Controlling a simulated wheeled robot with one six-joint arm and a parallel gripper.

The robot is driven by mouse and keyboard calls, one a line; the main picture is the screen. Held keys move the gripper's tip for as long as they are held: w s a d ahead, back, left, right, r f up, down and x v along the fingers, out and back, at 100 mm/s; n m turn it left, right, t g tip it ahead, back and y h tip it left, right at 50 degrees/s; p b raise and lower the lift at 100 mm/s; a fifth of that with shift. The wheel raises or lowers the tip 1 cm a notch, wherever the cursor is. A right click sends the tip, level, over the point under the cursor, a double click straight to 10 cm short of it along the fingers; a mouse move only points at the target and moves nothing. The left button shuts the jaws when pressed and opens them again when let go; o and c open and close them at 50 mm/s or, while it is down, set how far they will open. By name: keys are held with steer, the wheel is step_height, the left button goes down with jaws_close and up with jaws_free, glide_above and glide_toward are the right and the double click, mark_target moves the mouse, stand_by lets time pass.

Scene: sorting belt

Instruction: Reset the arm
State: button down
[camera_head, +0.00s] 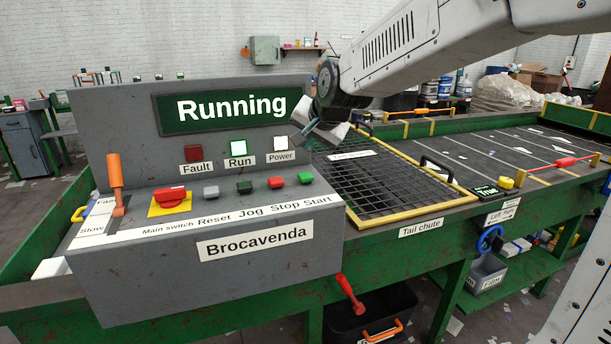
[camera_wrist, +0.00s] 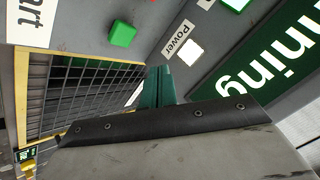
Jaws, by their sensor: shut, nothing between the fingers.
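My arm reaches in from the upper right in the head view. My gripper (camera_head: 303,137) points down and left beside the right edge of the grey control panel (camera_head: 125,290), near the Power lamp (camera_head: 281,143). It is shut and empty. Whether it touches the panel I cannot tell. The panel display (camera_head: 230,107) reads "Running". The Run (camera_head: 238,147) and Power lamps are lit, and the Fault lamp (camera_head: 194,153) is dark red. The wrist view shows the Power lamp (camera_wrist: 190,48) and the green Start button (camera_wrist: 122,33) close by.
A yellow-framed mesh grate (camera_head: 385,185) with black handles covers the tail chute, right of the panel. The dark belt (camera_head: 480,155) runs beyond it. An orange lever (camera_head: 115,175) stands up at the panel's left. A black crate (camera_head: 365,325) sits below.

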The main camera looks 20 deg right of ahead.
mark_target(322, 202)
stand_by(0.5)
steer(key=s+f+n+g, duration=0.1)
steer(key=s+f, duration=0.1)
steer(key=s+f+n+g, duration=0.1)
steer(key=s+f, duration=0.1)
steer(key=shift+s, duration=0.25)
steer(key=shift+n+g, duration=0.7)
steer(key=shift+g, duration=0.2)
steer(key=s, duration=0.2)
steer(key=s+f, duration=0.1)
steer(key=s, duration=0.1)
steer(key=shift+s+d+f, duration=0.1)
steer(key=shift+s+f, duration=0.05)
steer(key=shift+f, duration=0.05)
steer(key=s+d+f+n+g, duration=0.1)
steer(key=s+n+g, duration=0.1)
steer(key=s, duration=1.2)
steer(key=s+d+f+n+g+h, duration=0.1)
steer(key=s+d+n+g, duration=0.1)
steer(key=s, duration=1.2)
